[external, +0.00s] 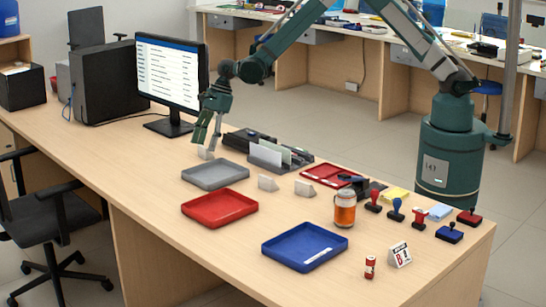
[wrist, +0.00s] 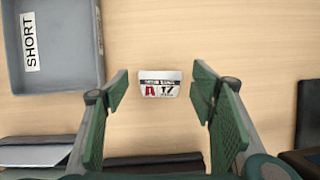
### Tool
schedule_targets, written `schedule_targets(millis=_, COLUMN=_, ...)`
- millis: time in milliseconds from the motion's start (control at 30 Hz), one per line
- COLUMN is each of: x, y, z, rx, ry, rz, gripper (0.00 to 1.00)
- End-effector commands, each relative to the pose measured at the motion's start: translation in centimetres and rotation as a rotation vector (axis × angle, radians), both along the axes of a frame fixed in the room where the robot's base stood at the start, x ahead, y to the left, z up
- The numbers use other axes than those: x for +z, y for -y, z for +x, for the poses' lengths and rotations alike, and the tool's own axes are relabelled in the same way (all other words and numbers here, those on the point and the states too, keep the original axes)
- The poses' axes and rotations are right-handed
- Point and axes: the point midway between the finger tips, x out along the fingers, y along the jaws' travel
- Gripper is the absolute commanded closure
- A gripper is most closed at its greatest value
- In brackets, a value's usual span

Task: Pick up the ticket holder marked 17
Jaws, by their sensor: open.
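The ticket holder marked 17 (wrist: 160,88) is a small white tent-shaped card with a red mark and black print. It stands on the counter between my fingers in the wrist view, touching neither. In the external view, a small white holder (external: 206,153) shows just below my fingertips, its face turned away. My gripper (external: 206,142) is open and empty above it. The two green fingers also show in the wrist view (wrist: 160,96), one on each side of the holder.
A grey tray (external: 216,187), labelled SHORT in the wrist view, lies close by. Dark items (external: 247,139) lie behind. A monitor (external: 170,75) stands to the left. Red (external: 219,219) and blue (external: 304,262) trays lie nearer the front.

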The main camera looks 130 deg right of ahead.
Motion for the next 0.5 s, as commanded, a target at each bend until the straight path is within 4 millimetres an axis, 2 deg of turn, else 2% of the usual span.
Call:
schedule_targets(millis=200, x=-2.0, y=0.1, z=0.8, rx=0.000, ry=0.000, rz=0.000, gripper=0.44)
schedule_targets(millis=500, x=-2.5, y=0.1, z=1.0, rx=0.000, ry=0.000, rz=0.000, gripper=0.44)
